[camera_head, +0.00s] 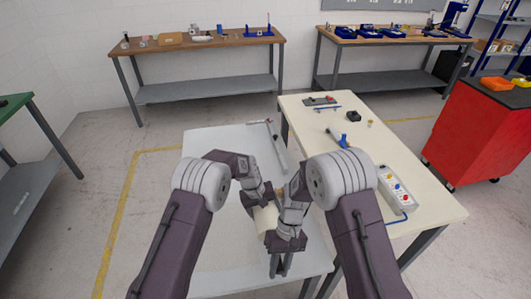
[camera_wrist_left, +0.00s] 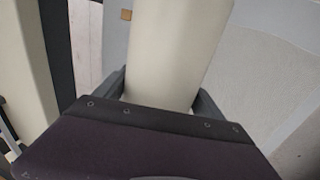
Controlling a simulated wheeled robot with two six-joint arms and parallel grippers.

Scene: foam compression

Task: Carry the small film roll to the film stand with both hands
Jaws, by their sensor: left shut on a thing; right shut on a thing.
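The small film roll (camera_head: 264,220), a cream cylinder, is between my two grippers over the front part of the grey-white table (camera_head: 205,225). My left gripper (camera_head: 265,203) is shut on it; the left wrist view shows the roll (camera_wrist_left: 172,50) between the two grey fingers (camera_wrist_left: 160,98). My right gripper (camera_head: 280,264) is shut at the roll's near right side, and its hand hides part of the roll. A long grey piece (camera_head: 277,152) with a pale crossbar lies at the table's far end; I cannot tell whether it is the film stand.
A red cabinet (camera_head: 470,130) stands farther right. The table's left part is clear.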

